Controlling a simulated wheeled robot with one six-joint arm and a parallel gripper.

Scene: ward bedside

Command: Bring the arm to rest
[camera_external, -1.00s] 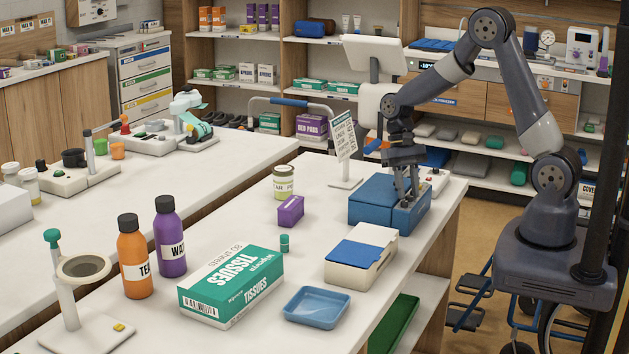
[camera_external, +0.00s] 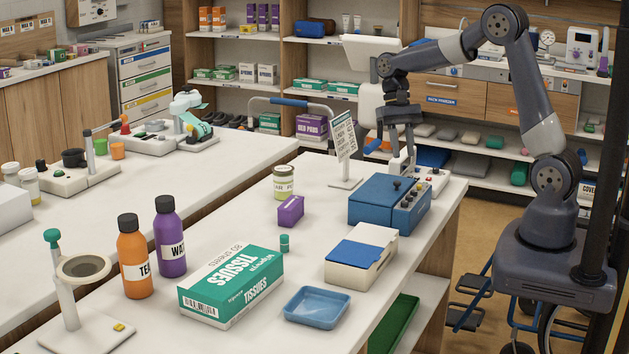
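My gripper (camera_external: 402,166) points down above the back right part of the white table (camera_external: 330,218). It is just behind and above the blue box (camera_external: 376,203), which has a panel with small dark knobs on its right side. The two fingers look apart, with no object visible between them. The box's rear edge is near the fingertips, and I cannot tell how much gap there is.
A sign stand (camera_external: 345,151) stands left of my gripper. A white device (camera_external: 433,181) sits at the table's back right corner. A cream box with a blue lid (camera_external: 362,260), blue tray (camera_external: 317,307), tissue box (camera_external: 231,286), two bottles and a purple box (camera_external: 291,211) stand nearer.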

